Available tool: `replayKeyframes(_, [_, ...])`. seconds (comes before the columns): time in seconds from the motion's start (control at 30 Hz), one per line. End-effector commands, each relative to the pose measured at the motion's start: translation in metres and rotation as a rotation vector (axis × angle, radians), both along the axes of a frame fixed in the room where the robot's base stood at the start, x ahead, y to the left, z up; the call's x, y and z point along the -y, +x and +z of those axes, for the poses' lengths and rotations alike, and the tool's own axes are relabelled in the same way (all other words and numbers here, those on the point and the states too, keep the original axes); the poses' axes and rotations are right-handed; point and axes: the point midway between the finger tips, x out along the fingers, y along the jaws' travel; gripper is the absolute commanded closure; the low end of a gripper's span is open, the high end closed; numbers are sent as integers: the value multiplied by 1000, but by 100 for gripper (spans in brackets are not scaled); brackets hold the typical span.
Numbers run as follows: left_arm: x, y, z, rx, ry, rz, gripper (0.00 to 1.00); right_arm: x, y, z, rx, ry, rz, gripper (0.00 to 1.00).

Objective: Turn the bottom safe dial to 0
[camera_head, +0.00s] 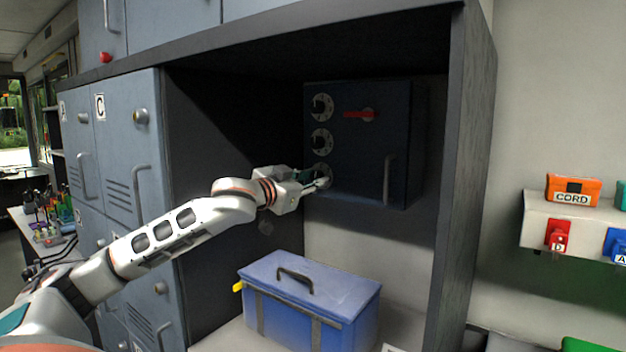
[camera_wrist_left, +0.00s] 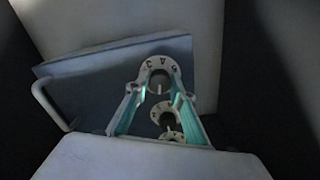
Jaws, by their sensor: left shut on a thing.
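The dark blue safe (camera_head: 362,150) stands inside the cabinet, with several features on its front. Three dials run down its left side: a top dial (camera_head: 322,106), a middle dial (camera_head: 321,140) and the bottom dial (camera_head: 324,172). My left gripper (camera_head: 317,180) is at the bottom dial and partly covers it. In the left wrist view, the fingers (camera_wrist_left: 160,92) are shut on the knob of the bottom dial (camera_wrist_left: 159,66), one finger on each side. The dial's marks are too small and dim to read surely. My right gripper is out of view.
The safe has a red bar (camera_head: 360,115) and a vertical handle (camera_head: 387,180) to the right of the dials. A blue toolbox (camera_head: 350,300) sits below. The cabinet's right wall (camera_head: 468,190) bounds the space. Blue lockers (camera_head: 130,170) stand at left.

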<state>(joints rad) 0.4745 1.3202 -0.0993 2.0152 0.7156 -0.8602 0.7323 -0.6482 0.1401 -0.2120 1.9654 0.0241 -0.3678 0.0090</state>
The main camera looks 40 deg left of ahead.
Motion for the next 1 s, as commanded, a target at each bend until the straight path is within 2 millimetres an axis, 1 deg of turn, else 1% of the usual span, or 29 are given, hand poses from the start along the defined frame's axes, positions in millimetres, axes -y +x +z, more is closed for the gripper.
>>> replayKeyframes(0.2, [0, 0, 0, 14, -130, 0, 98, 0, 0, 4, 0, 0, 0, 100])
replayKeyframes(0.4, [0, 0, 0, 21, -199, 0, 98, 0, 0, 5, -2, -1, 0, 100])
replayKeyframes(0.97, [0, 0, -1, 24, -228, 0, 98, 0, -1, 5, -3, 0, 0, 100])
replayKeyframes(1.0, [0, 0, -1, 24, -228, 0, 72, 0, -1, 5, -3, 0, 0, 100])
